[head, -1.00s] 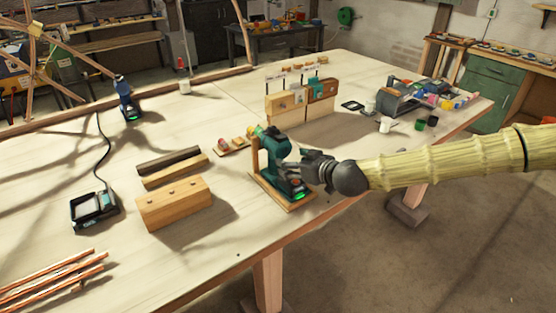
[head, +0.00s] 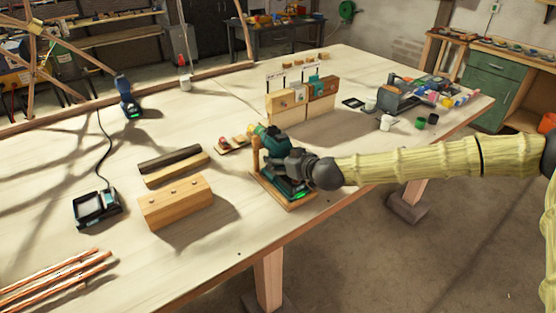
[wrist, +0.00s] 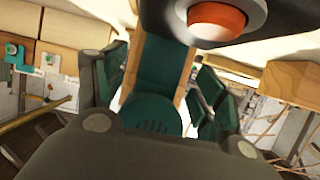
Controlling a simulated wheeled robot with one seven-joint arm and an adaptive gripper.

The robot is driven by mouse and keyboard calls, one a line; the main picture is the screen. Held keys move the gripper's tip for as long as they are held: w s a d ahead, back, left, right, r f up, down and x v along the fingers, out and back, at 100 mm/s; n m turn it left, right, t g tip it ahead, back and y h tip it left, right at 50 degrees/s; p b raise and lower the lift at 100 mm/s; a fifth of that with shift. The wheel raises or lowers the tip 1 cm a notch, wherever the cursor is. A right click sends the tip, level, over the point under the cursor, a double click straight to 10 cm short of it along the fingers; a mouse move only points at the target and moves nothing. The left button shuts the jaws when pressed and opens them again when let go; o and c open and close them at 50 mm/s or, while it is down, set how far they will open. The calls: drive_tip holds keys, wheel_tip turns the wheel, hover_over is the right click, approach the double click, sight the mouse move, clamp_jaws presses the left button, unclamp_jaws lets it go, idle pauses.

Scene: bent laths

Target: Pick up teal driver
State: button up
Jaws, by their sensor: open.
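The teal driver (head: 269,141) stands upright on a small wooden stand (head: 268,191) near the table's front edge, with a green light at its foot. My gripper (head: 287,163) is at the driver from the right and hides part of its handle in the head view. In the wrist view the teal driver (wrist: 155,85) lies between the two dark fingers of my open gripper (wrist: 160,95). I cannot tell whether either finger touches it.
A blue driver (head: 126,100) stands farther back left. A wooden block (head: 175,205) and a charger (head: 96,209) lie left of the stand. Upright wooden blocks (head: 285,104) stand behind it. The pale tabletop (head: 200,265) is clear in front.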

drive_tip(key=shift+x, duration=0.85)
drive_tip(key=c, duration=1.3)
drive_tip(key=shift+w+r, duration=0.1)
drive_tip(key=shift+r, duration=0.05)
drive_tip(key=shift+c, duration=0.2)
